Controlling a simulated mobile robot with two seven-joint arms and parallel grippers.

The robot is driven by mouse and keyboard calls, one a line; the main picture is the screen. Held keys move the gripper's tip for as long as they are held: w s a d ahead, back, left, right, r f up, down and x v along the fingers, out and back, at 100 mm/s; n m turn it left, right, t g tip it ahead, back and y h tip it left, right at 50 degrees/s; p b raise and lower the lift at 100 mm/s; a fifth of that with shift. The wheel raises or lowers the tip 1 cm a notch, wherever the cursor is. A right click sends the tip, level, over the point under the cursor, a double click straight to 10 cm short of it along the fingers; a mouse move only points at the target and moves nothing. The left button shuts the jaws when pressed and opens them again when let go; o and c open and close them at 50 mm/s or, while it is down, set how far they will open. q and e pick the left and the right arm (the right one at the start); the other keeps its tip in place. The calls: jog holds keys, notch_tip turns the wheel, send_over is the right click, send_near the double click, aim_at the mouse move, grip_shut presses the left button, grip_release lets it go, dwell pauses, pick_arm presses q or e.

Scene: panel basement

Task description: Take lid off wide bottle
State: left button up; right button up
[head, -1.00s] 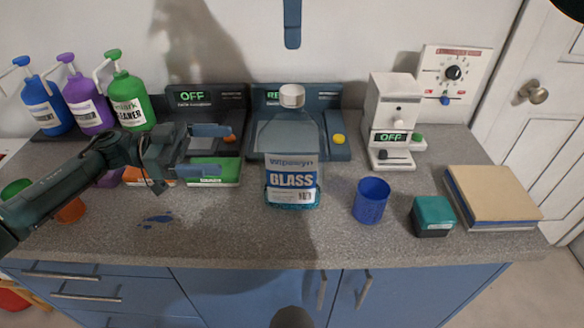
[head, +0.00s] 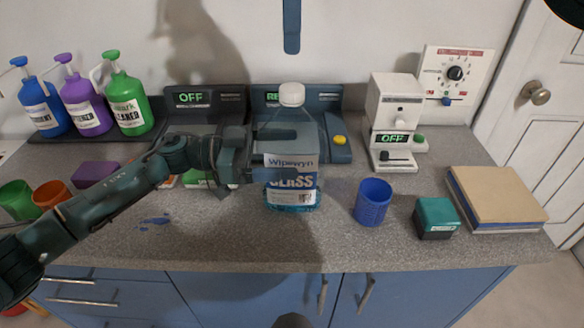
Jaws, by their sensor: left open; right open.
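The wide bottle (head: 305,196) is clear with blue liquid and a "Wipewyn GLASS" label, and it stands upright on the counter. Its white lid (head: 292,94) is on top. My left gripper (head: 278,154) is open at the bottle's left side. Its fingers overlap the bottle's body and the label's upper left, well below the lid. I cannot tell whether they touch it. What looks like one finger of my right gripper (head: 292,27) hangs in at the top edge, above the lid; the rest is out of frame.
A blue cup (head: 373,202), a teal box (head: 436,217) and a book (head: 495,197) stand to the right. Devices line the wall, including a white one (head: 394,120). Blue, purple and green (head: 128,95) pump bottles stand back left. The front counter is mostly clear.

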pick_arm(q)
jog(key=shift+d, duration=0.35)
jog(key=shift+c, duration=0.4)
